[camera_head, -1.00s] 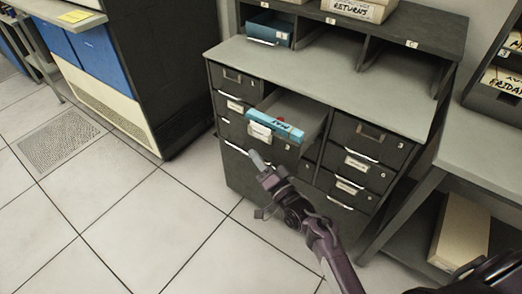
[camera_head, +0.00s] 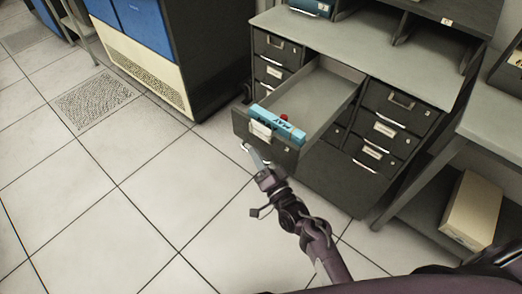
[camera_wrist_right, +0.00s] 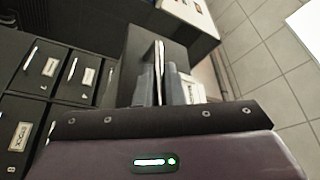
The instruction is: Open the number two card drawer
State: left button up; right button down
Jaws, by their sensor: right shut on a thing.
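A dark drawer (camera_head: 266,142) of the card cabinet (camera_head: 395,96) is pulled well out, and its pale interior (camera_head: 312,95) shows. A light blue block marked MAY (camera_head: 278,123) sits inside, just behind the drawer front. My right gripper (camera_head: 257,158) is at the drawer front, below its label. In the right wrist view its fingers (camera_wrist_right: 160,88) are shut around the drawer's bright metal handle (camera_wrist_right: 158,60). The drawer's number cannot be read. My left gripper is not in view.
Closed drawers with silver handles (camera_head: 378,130) flank the open one. A side table with a tan box (camera_head: 471,208) on its lower shelf stands at the right. A blue and cream machine (camera_head: 150,75) stands at the left. The tiled floor (camera_head: 110,200) at front left is clear.

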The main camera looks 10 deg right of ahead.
jog(key=shift+s+a+f, duration=0.1)
jog(key=shift+s+a, duration=0.05)
jog(key=shift+a, duration=0.05)
jog(key=c, duration=1.5)
grip_release()
jog(key=shift+d, duration=0.1)
jog(key=v, duration=0.7)
jog(key=shift+s+d+b, duration=0.1)
jog(key=shift+s+b, duration=0.25)
jog(key=shift+b, duration=0.05)
